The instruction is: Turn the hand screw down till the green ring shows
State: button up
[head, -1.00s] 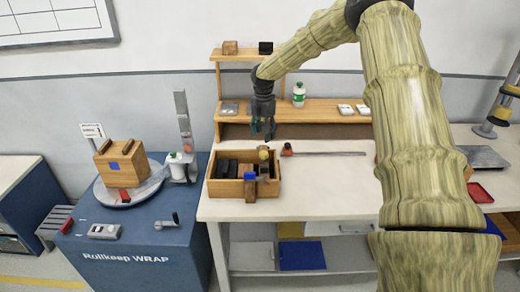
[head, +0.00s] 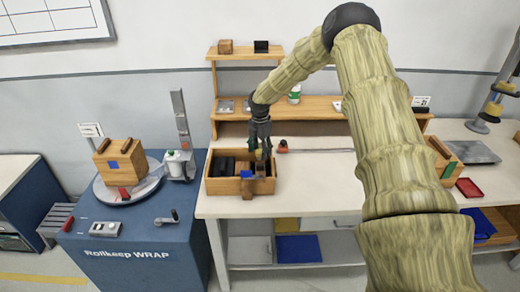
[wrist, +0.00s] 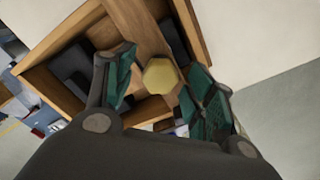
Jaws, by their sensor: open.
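The hand screw shows in the wrist view as a pale yellow, many-sided knob (wrist: 162,76) above a wooden bar of the crate. My gripper (wrist: 160,92) is open, with one teal-padded finger to the left of the knob and the other to its right. Gaps show on both sides, so neither finger seems to touch it. In the head view my gripper (head: 261,154) points down over the right part of the wooden crate (head: 224,187) and mostly hides the knob. I see no green ring; the screw's shaft is hidden under the knob.
The crate holds dark blocks and stands at the left end of the white bench (head: 320,190). A small orange-and-black object (head: 283,147) lies just behind it to the right. A wooden shelf (head: 320,109) runs behind. The bench middle is clear.

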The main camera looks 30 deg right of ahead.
jog(key=shift+c, duration=0.5)
jog(key=c, duration=1)
jog(key=shift+o, duration=0.2)
